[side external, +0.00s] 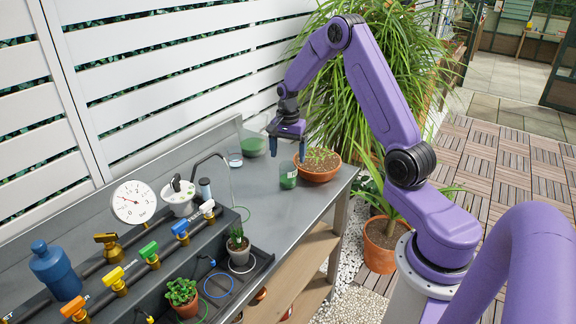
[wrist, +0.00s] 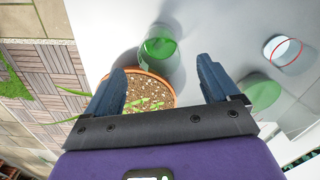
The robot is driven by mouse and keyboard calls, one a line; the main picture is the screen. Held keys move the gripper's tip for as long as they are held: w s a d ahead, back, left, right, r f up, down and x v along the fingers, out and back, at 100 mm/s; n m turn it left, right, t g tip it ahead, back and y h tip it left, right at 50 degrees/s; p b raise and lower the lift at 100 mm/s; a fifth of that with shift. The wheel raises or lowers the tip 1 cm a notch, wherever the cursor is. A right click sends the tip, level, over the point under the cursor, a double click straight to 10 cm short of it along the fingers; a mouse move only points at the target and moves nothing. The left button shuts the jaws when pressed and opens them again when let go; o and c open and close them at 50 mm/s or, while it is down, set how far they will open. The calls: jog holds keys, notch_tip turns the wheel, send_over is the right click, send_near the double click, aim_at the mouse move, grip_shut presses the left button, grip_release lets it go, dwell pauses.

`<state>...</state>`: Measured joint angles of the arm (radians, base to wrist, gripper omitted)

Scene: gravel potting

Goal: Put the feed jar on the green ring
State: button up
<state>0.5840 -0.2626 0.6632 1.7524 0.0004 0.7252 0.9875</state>
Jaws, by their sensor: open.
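A green see-through jar (side external: 288,177), which I take for the feed jar, stands upright on the grey bench beside a terracotta pot. In the wrist view the jar (wrist: 159,48) lies between and beyond my fingertips. My gripper (side external: 288,150) is open and empty, pointing down above the jar; its two blue fingers also show in the wrist view (wrist: 161,72). Another green ring (side external: 206,308) shows partly in the black tray, beside the potted succulent.
The terracotta pot (side external: 318,168) of gravel and sprouts is close beside the jar. A green bowl-like vessel (side external: 253,146) and a clear glass (side external: 235,159) stand behind. A cactus pot (side external: 239,249), blue ring (side external: 218,286) and valve pipes crowd the front. The mid bench is clear.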

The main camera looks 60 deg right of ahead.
jog(key=s+a+r+n, duration=0.3)
jog(key=a+r+n, duration=0.35)
jog(key=a, duration=0.55)
jog(key=s+a+r+n, duration=0.2)
jog(key=s+a+n, duration=0.5)
jog(key=s, duration=0.3)
jog(key=s+a+r+n, duration=0.3)
jog(key=s+a+n, duration=0.4)
jog(key=s, duration=0.3)
jog(key=shift+s+a+r+n, duration=0.15)
jog(key=shift+s+r+n, duration=0.1)
jog(key=shift+n, duration=0.1)
jog(key=shift+o, duration=0.3)
jog(key=s+d+n, duration=0.1)
jog(key=s+n, duration=0.5)
jog(key=s, duration=0.3)
jog(key=shift+s, duration=0.1)
